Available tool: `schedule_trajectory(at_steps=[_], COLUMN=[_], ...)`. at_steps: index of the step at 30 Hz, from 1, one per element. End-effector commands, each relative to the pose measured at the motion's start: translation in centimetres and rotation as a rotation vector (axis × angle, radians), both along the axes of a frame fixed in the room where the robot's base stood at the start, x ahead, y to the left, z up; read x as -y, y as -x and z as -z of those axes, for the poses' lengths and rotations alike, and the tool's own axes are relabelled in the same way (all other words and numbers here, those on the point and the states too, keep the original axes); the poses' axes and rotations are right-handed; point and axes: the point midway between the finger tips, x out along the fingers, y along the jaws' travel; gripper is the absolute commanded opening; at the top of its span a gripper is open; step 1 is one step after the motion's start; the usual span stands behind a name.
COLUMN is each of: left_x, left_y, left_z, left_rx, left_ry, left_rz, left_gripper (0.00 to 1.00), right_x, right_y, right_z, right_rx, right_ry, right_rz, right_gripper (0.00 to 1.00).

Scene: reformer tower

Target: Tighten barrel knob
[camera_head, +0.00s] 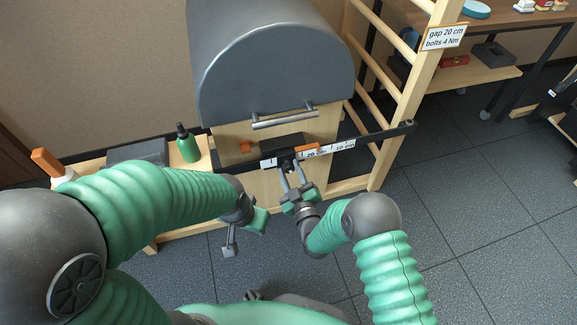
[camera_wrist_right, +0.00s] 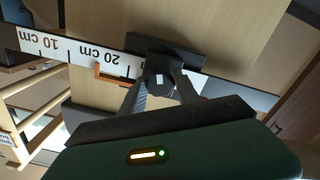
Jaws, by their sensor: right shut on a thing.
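Below the handle a scale bar (camera_head: 343,143) marked 10 cm and 20 cm runs across. The barrel knob is a small dark knob (camera_wrist_right: 160,84) at a black block on the bar. My right gripper (camera_head: 287,167) is shut on it; in the right wrist view its fingers (camera_wrist_right: 158,88) close on the knob from both sides and partly hide it. An orange marker (camera_wrist_right: 108,75) sits beside 20 cm. My left gripper (camera_head: 244,229) hangs apart, lower left; its fingers are unclear.
A green bottle (camera_head: 187,143) and a dark box (camera_head: 140,150) stand on the low wooden frame at left. A wooden ladder (camera_head: 400,95) with a sign (camera_head: 445,37) reading "gap 20 cm, bolts 4 Nm" rises at right. The tiled floor (camera_head: 460,210) at right is clear.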

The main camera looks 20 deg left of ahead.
Motion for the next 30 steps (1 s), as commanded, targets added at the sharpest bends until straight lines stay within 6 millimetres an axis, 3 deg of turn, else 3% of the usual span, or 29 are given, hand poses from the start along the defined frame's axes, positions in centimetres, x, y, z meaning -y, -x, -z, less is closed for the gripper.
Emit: schedule_trajectory(at_steps=[1,5,16,25,30], left_x=[0.00,0.00,0.00,0.00,0.00], left_y=[0.00,-0.01,-0.01,-0.01,0.00], left_z=[0.00,0.00,-0.01,0.32,0.41], left_rx=[0.000,0.000,0.000,0.000,0.000], left_ry=[0.000,0.000,0.000,0.000,0.000], left_rz=[0.000,0.000,0.000,0.000,0.000], left_gripper=[0.36,0.36,0.36,0.36,0.36], right_x=[-0.10,-0.13,-0.16,-0.16,-0.40], right_y=[0.06,0.08,0.11,0.12,0.28], right_z=[0.00,-0.01,-0.01,0.05,-0.06], right_rx=[-0.001,-0.001,-0.022,-0.469,-0.590], right_ry=[-0.001,-0.001,-0.032,-0.698,-0.874], right_rz=[-0.002,-0.003,-0.004,0.001,-0.004], right_gripper=[0.18,0.01,0.00,0.00,0.00])
